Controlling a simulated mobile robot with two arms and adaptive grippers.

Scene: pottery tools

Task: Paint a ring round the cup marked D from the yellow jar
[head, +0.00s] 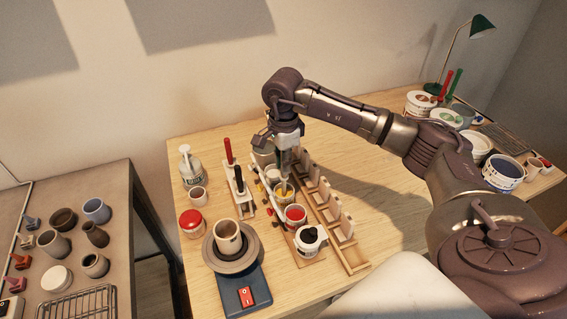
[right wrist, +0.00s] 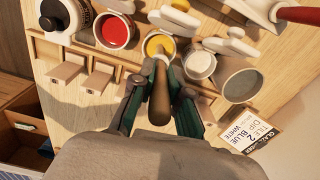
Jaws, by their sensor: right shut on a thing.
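My right gripper (head: 284,160) is shut on a brush (right wrist: 160,90) with a brown handle. It points down over the yellow jar (head: 284,190), and the brush reaches into the jar's mouth. In the right wrist view, the brush's lower end is over the yellow paint (right wrist: 157,42); its tip is hidden. A pale cup (head: 228,238) stands upright on a round grey turntable (head: 248,258) with a blue base. I cannot read a letter on the cup. My left gripper is not in view.
A wooden slotted rack (head: 352,262) runs along the right. A stand with red- and black-handled tools (head: 239,185) is at left. The table's right part has free room.

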